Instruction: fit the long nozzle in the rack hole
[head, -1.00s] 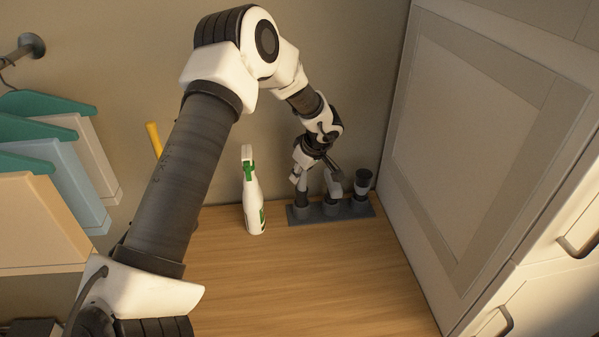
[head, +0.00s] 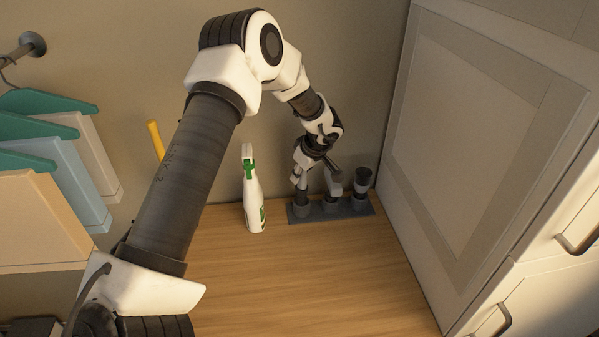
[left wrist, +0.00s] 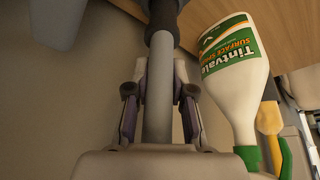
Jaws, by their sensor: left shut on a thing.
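A dark grey rack (head: 318,216) with three cup-like holes in a row stands on the wooden top against the back wall. My left gripper (head: 300,178) is above the rack's left cup. In the left wrist view it is shut on the long nozzle (left wrist: 158,112), a slim grey tube with a wider black end pointing away from the gripper. The nozzle's dark lower part (head: 301,194) stands roughly upright at the left cup. I cannot tell how deep it sits. My right gripper is not in view.
Other pieces stand in the middle cup (head: 334,187) and right cup (head: 363,183). A white spray bottle (head: 253,200) with a green trigger stands close left of the rack. A white cabinet (head: 470,150) rises at the right. The wooden top (head: 320,280) is clear in front.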

